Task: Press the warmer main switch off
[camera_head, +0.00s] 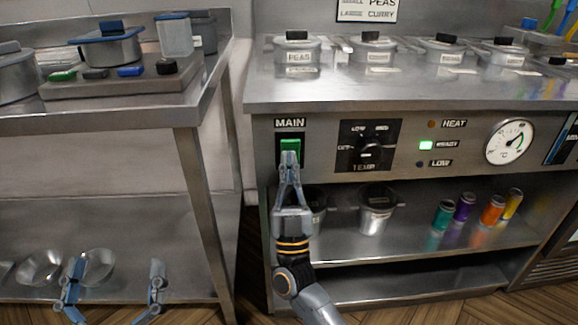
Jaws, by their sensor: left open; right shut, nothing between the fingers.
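The warmer main switch (290,146) is a green rocker under the MAIN label on the steel front panel. Its lower part is hidden behind my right fingertips. My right gripper (289,158) is shut and empty, pointing up at the switch's lower edge. I cannot tell whether the tips touch it. My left gripper (114,270) is open and empty at the lower left, its fingers wide apart, in front of the left table's lower shelf.
Right of the switch are the TEMP knob (369,153), a lit green READY lamp (426,145) and a round gauge (510,141). Lidded pots sit in the warmer top (400,93). Cans and small pots stand on the shelf below. A steel table (185,110) stands left, across a gap.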

